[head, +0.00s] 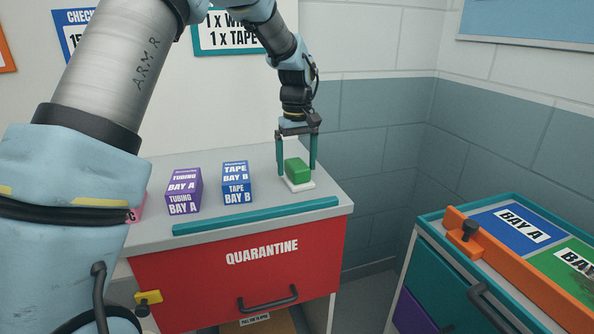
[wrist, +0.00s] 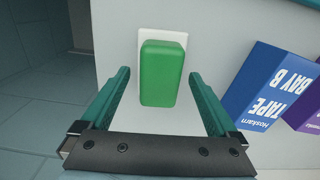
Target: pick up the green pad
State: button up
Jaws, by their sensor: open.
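The green pad (head: 297,171) is a small rounded block on a thin white plate (head: 300,185) near the right end of the grey counter top. In the wrist view the green pad (wrist: 162,74) lies ahead of and between the finger lines, with the white plate (wrist: 147,35) showing at its top and left edges. My gripper (head: 297,172) is open, its teal fingers pointing down on either side of the pad in the head view. In the wrist view my gripper (wrist: 160,76) has clear gaps between both fingers and the pad. I see no contact.
A blue Tape Bay B box (head: 236,183) and a purple Tubing Bay A box (head: 184,191) stand left of the pad. A teal strip (head: 256,215) runs along the counter's front edge, above the red Quarantine drawer (head: 240,285). A cart (head: 510,240) stands at right.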

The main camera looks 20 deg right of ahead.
aim_at(297, 163)
jog(key=shift+f, duration=0.7)
jog(key=shift+c, duration=0.3)
jog(key=c, duration=1.1)
notch_tip(297, 163, up, 10)
jog(key=shift+r+b, duration=0.1)
jog(key=shift+b, duration=0.75)
jog(key=o, duration=0.9)
jog(key=c, duration=0.7)
